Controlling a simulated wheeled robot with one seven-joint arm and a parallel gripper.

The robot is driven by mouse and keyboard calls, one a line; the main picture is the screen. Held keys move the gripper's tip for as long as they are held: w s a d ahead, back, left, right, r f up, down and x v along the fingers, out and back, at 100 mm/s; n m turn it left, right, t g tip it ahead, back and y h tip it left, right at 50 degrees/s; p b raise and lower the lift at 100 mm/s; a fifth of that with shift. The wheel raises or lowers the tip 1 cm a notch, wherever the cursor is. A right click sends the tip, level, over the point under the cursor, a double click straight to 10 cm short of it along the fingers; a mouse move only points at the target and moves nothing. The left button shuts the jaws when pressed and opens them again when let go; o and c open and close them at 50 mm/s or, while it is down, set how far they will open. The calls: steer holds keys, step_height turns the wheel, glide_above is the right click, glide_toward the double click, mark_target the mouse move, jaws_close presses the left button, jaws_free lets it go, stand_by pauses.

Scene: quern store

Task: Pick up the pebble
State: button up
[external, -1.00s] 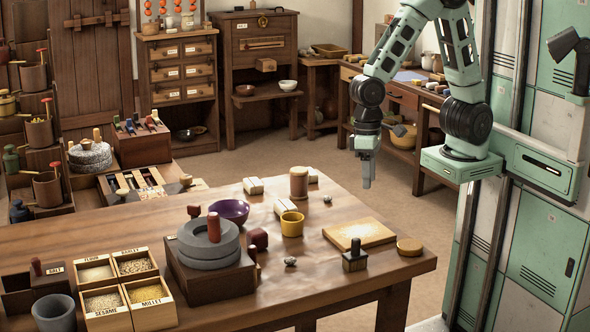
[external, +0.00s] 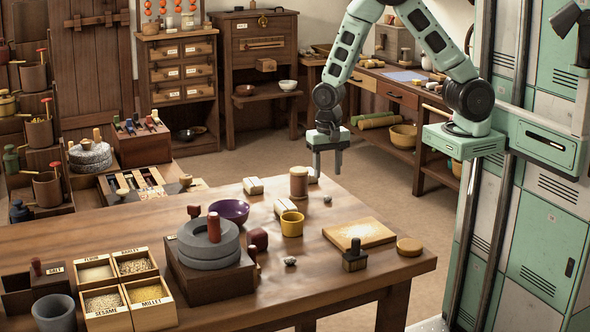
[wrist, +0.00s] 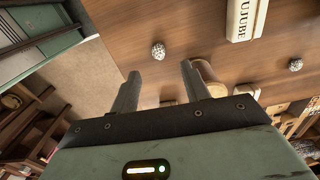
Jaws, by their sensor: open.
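Two small grey-white speckled pebbles lie apart on the wooden table (external: 130,240). One pebble (external: 327,199) lies near the back right edge, to the right of a brown lidded jar (external: 298,183). The other pebble (external: 290,261) lies nearer the front, below the yellow mug (external: 292,224). My gripper (external: 325,174) is open and empty, pointing down above the table's back edge. In the wrist view, my gripper's fingers (wrist: 160,70) stand apart, and a pebble (wrist: 158,50) shows just beyond the tips. A second pebble (wrist: 295,64) shows at the right.
Pale blocks (external: 284,207) lie near the jar; one labelled block (wrist: 245,18) shows in the wrist view. A wooden board (external: 359,233), a dark stamp (external: 355,257) and a round lid (external: 409,247) stand right. A purple bowl (external: 230,211) and stone quern (external: 208,242) stand left.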

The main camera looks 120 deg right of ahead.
mark_target(328, 198)
step_height(328, 198, down, 8)
steer(key=shift+s+r, duration=0.15)
steer(key=shift+r, duration=0.05)
stand_by(0.3)
jaws_close()
